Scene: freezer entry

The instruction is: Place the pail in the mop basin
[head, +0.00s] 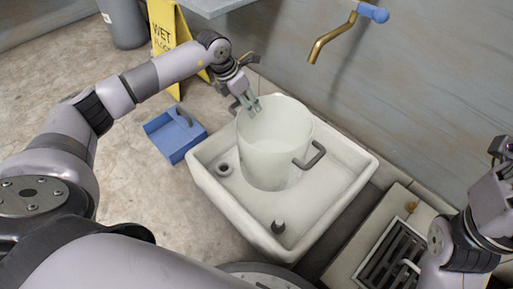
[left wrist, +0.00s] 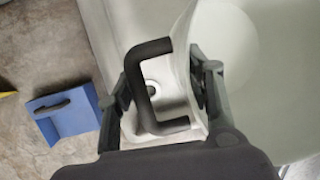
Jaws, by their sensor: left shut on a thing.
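The pail (head: 272,150) is a pale, translucent white bucket with dark side handles. In the head view it stands roughly upright within the outline of the white mop basin (head: 330,207). Whether its bottom rests on the basin floor is hard to tell. My left gripper (head: 252,106) is shut on the pail at its left rim. In the left wrist view, a dark handle (left wrist: 146,85) lies between the fingers, beside the pail wall (left wrist: 228,60). My right gripper (head: 502,150) is only partly in view at the right edge, its fingers unclear.
A brass faucet (head: 330,38) with a blue end juts from the wall above the basin. A blue dustpan (head: 174,135) lies on the floor left of the basin. A yellow wet-floor sign (head: 168,45) stands behind. A floor grate (head: 393,255) sits right of the basin.

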